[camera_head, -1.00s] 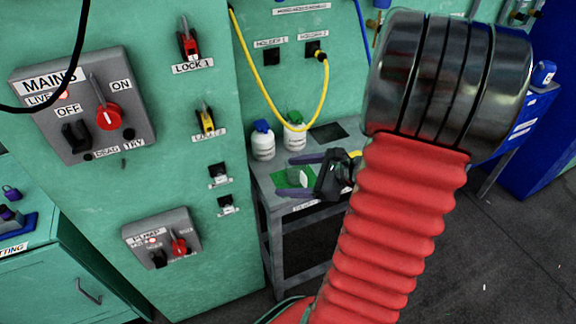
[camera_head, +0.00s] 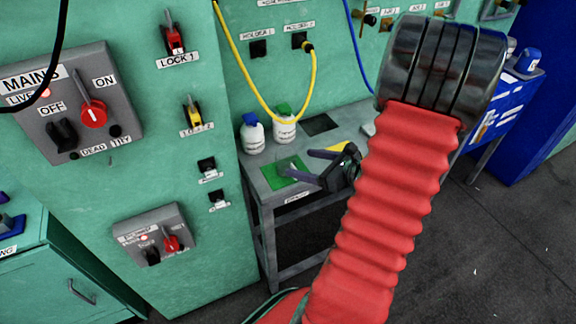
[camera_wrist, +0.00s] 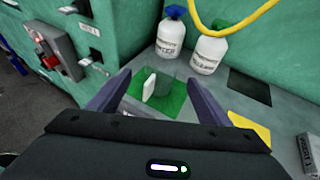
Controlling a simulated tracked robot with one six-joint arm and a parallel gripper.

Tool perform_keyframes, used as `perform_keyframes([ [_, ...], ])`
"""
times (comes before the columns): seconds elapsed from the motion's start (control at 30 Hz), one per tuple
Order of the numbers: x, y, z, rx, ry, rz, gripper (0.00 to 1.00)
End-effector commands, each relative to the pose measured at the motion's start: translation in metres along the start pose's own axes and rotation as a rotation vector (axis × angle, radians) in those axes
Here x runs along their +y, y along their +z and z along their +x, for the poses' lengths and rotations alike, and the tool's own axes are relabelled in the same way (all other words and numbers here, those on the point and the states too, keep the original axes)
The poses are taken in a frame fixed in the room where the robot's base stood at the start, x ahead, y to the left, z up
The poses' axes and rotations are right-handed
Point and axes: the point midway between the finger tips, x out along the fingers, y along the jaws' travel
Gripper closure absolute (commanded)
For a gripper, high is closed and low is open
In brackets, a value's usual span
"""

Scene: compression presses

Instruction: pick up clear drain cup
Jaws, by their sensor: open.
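The clear drain cup (camera_wrist: 166,76) is hard to make out in the wrist view. It shows as a faint see-through shape with a white tab-like piece (camera_wrist: 150,85) on its left side, over a green mat (camera_wrist: 178,105). In the head view the cup cannot be told apart on the green mat (camera_head: 284,165). My gripper (camera_wrist: 158,80) is open, its two dark fingers spread left and right of the cup in the wrist view. In the head view my gripper (camera_head: 298,163) is low over the bench by the mat. I cannot tell whether the fingers touch the cup.
Two white bottles, one blue-capped (camera_head: 252,135) and one green-capped (camera_head: 285,128), stand behind the mat on the grey bench (camera_head: 262,183). A yellow hose (camera_head: 241,62) hangs above them. A yellow patch (camera_wrist: 249,128) lies right of the mat. The green cabinet with switches (camera_head: 170,95) stands left.

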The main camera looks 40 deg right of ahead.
Motion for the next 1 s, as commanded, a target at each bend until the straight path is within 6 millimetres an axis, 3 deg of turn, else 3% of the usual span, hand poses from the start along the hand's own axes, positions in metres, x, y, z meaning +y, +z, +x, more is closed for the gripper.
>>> perform_keyframes([
  [0.43, 0.001, -0.001, 0.057, 0.002, 0.003, -0.001, 0.28],
  [1.0, 0.000, -0.002, 0.071, 0.001, 0.003, 0.000, 0.28],
])
